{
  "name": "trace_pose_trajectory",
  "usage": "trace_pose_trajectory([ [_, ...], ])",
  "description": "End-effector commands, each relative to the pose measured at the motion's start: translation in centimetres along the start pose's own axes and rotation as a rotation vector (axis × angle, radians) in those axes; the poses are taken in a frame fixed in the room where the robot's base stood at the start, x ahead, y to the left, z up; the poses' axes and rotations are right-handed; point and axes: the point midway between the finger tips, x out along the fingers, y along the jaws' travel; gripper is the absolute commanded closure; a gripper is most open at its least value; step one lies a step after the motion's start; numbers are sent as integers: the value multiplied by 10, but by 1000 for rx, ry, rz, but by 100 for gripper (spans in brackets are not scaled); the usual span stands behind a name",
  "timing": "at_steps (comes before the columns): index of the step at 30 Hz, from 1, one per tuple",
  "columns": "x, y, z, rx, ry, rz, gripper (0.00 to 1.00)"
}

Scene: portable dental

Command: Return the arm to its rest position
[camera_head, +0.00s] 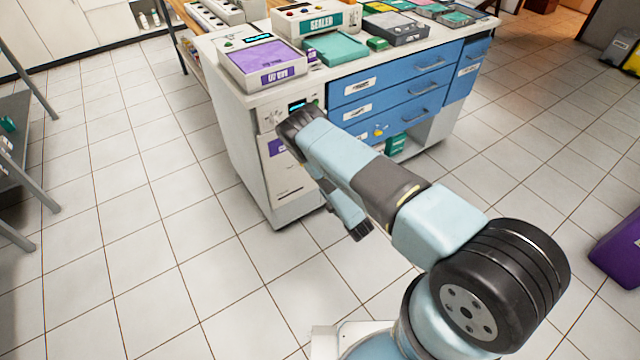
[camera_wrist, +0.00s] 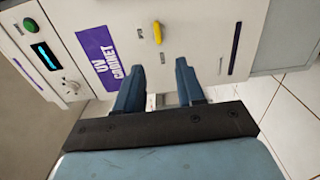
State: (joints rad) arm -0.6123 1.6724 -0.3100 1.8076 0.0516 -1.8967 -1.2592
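My arm reaches out from the lower right of the head view toward a white UV cabinet (camera_head: 287,172) at the end of a counter, then bends down in front of it. In the wrist view my gripper (camera_wrist: 157,78) is open, its two dark blue fingers apart with nothing seen between them. The UV cabinet's white front (camera_wrist: 195,35) faces the fingers, with a purple label, a green button, a lit display and a small yellow piece. I cannot tell the gap between fingertips and cabinet. In the head view the fingers are hard to make out against my arm.
The counter (camera_head: 415,62) carries a purple-topped device (camera_head: 262,62), a sealer (camera_head: 315,22) and several trays. Blue drawers (camera_head: 400,88) are below it. A metal-legged table (camera_head: 22,190) stands at left and a purple bin (camera_head: 615,250) at right. Tiled floor between is clear.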

Motion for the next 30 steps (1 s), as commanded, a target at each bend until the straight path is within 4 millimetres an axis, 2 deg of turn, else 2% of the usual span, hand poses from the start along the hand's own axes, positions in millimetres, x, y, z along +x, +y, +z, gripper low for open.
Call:
trace_pose_trajectory([
  [5, -5, 0, 0, 0, 0, 0, 62],
  [20, -3, 2, 1, 3, -3, -1, 62],
  [25, 17, 23, 12, 39, -43, -16, 62],
  [30, 50, 64, 33, 122, -122, -55, 62],
])
